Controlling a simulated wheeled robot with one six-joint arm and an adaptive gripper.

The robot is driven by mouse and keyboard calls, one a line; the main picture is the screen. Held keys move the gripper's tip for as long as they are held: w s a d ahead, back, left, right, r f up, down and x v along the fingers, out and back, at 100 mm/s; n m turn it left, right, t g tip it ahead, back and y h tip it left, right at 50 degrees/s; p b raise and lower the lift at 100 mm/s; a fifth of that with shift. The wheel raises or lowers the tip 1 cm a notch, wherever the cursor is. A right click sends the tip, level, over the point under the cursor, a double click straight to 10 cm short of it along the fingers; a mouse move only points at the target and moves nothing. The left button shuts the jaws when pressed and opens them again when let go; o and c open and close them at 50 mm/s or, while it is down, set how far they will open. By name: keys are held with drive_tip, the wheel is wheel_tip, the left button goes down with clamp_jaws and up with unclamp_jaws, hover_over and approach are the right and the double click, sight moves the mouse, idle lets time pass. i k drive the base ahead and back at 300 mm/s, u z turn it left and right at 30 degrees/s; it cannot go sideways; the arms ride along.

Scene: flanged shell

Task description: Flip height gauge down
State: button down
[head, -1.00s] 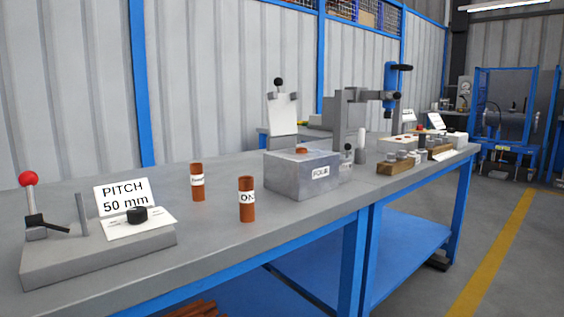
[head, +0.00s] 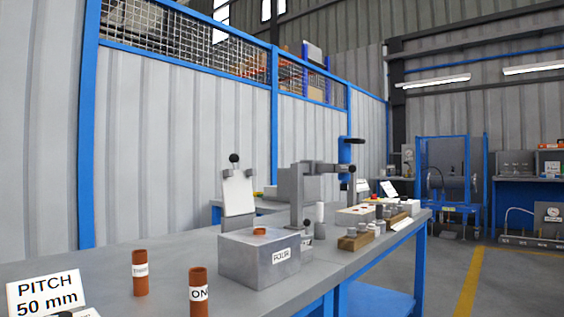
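A pale upright plate with a black ball knob (head: 238,195), which looks like the height gauge, stands behind a grey metal block (head: 245,262). The plate is raised, leaning slightly back, between small grey side brackets. The block has a white label, and a copper-coloured ring (head: 260,231) shows at its top. The foot of the plate is hidden behind the block. My gripper is not in view.
Two copper-coloured tubes (head: 199,291) (head: 140,272) stand upright left of the block. A "PITCH 50 mm" sign (head: 45,296) is at the lower left. Wooden holders (head: 355,241) sit beyond.

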sight(236, 186)
drive_tip(key=z, duration=0.7)
drive_tip(key=k, duration=0.65)
drive_tip(key=u, duration=1.1)
drive_tip(key=i, duration=0.3)
